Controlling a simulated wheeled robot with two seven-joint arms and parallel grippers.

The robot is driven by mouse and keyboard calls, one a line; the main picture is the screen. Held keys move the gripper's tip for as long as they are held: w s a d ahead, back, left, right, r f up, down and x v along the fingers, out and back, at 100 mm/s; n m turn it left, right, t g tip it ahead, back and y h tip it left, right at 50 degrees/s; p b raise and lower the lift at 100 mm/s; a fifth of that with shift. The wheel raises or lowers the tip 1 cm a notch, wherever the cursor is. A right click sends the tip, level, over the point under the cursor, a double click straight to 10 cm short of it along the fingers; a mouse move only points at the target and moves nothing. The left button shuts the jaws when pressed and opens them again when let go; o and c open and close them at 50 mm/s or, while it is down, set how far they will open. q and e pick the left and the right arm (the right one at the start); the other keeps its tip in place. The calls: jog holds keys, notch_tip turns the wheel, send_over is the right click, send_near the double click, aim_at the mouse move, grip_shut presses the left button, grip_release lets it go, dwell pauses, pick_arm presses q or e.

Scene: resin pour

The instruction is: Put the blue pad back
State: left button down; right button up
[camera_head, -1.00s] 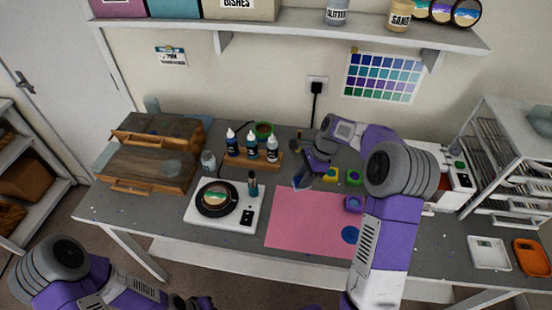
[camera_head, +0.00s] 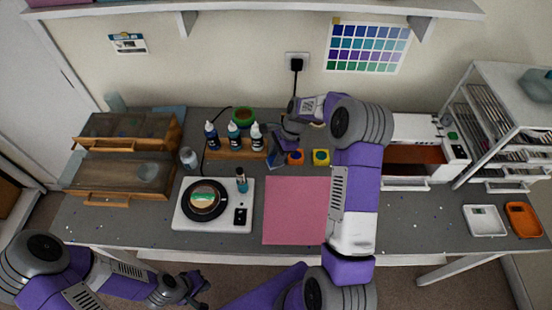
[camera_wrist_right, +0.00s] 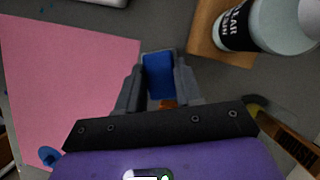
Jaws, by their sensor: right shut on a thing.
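The blue pad (camera_wrist_right: 158,76) shows in the right wrist view as a blue block between the two grey fingers of my right gripper (camera_wrist_right: 158,92). The gripper is shut on it. My left gripper (camera_head: 193,289) is in front of the table, apart from everything, and looks open and empty.
A pink mat (camera_head: 290,212) lies in the middle, partly hidden by my right arm. A wooden rack (camera_head: 235,152) with several bottles stands left of my right gripper. Wooden boxes (camera_head: 120,178) stand at left.

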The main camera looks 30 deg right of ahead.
jog(key=shift+w+f, duration=0.1)
jog(key=shift+f, duration=0.8)
jog(key=o, duration=0.7)
jog(key=shift+f, duration=0.15)
jog(key=shift+r, duration=0.3)
jog(key=v, duration=1.2)
jog(key=shift+p, duration=0.3)
jog(key=shift+a, duration=0.1)
